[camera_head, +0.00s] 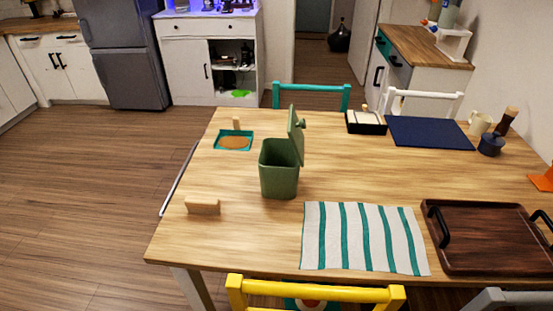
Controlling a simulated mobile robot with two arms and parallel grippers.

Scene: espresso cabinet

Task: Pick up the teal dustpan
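The teal dustpan (219,147) lies on the wooden table towards its far left corner. A short light wooden handle (236,123) points to the back. A brown, rounded patch fills most of its pan; I cannot tell whether this is loose material. The dustpan stands apart from the green bin to its right. Neither of my grippers shows in the head view.
A green bin (278,183) with a raised lid stands right of the dustpan. A light wooden block or brush (203,206) lies near the left edge of the table (250,235). A striped cloth (353,238) and dark tray (470,263) lie at front right. A yellow chair (320,293) stands in front.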

